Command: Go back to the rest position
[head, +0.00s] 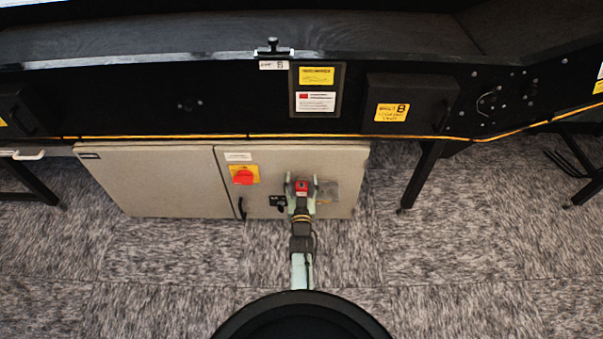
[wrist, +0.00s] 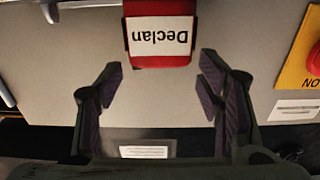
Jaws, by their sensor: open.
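My gripper (head: 302,181) is open in front of the right door of the beige cabinet (head: 150,182), with my arm reaching up from the picture's bottom. In the wrist view, its two dark fingers (wrist: 160,76) are spread apart with nothing between their tips. A red tag-like block (wrist: 158,58), with a white label reading "Declan" upside down, lies just beyond the fingertips and apart from them. It also shows in the head view as a small red block (head: 302,187) between the fingers. Its top end is cut off in the wrist view.
A red rotary switch (head: 244,175) on a yellow plate is left of my gripper. A black door handle (head: 241,208) is below it. The black conveyor frame (head: 220,107) runs above the cabinet. Dark legs (head: 424,172) stand right. Carpet (head: 170,260) is open around my arm.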

